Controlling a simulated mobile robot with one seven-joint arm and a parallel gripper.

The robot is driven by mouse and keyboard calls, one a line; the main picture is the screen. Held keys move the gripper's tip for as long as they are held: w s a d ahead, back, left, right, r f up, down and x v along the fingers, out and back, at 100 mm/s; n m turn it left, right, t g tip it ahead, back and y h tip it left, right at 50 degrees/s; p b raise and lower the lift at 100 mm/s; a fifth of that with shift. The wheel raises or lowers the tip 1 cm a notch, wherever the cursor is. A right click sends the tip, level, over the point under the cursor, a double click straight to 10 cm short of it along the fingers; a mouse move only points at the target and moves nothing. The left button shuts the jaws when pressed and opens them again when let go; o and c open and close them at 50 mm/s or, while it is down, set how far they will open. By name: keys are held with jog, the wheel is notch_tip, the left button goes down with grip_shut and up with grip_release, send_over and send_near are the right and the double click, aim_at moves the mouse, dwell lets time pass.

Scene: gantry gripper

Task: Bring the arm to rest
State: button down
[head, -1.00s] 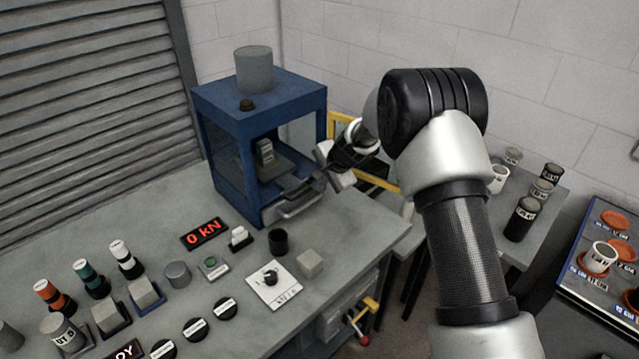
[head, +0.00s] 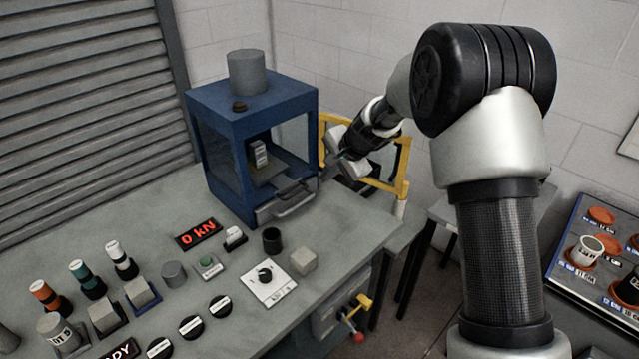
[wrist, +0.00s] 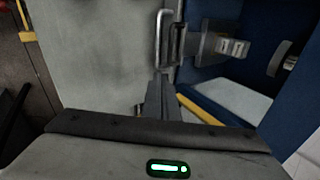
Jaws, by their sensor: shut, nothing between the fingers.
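My arm reaches up in the right half of the head view and bends down to my gripper (head: 328,172). My gripper is beside the right side of the blue press (head: 222,150), just above the bench. In the wrist view my gripper's fingers (wrist: 160,88) are together with nothing between them. They point towards the metal handle (wrist: 160,42) at the front of the press, which also shows in the head view (head: 290,203). I cannot tell whether the fingertips touch the handle.
The bench (head: 135,225) carries a red "0 kN" display (head: 198,234), a dial panel (head: 268,284), a pale cube (head: 303,261) and several labelled cylinders at left. A yellow frame (head: 395,180) stands behind my gripper. A tray board (head: 590,250) is at far right.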

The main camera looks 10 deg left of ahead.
jog(key=s+d+r+n+h+p, duration=0.1)
jog(key=s+d+r+n, duration=0.1)
jog(key=s+d+r, duration=0.35)
jog(key=s+d+r+n+p, duration=0.1)
jog(key=s+d+r, duration=0.1)
jog(key=s+r, duration=0.6)
jog(key=s+d+r+n+h+p, duration=0.1)
jog(key=s+d+r+n, duration=0.1)
jog(key=s+d+r, duration=0.45)
jog(key=s+d+r+n+h+p, duration=0.1)
jog(key=s+d, duration=0.3)
jog(key=s, duration=0.5)
jog(key=s+d+r+n+h+p, duration=0.1)
jog(key=s+d+r+n+p, duration=0.1)
jog(key=s, duration=0.7)
jog(key=shift+d+r+n+t+h, duration=0.4)
jog(key=shift+d+r, duration=0.45)
jog(key=shift+r, duration=0.1)
jog(key=shift+s, duration=0.1)
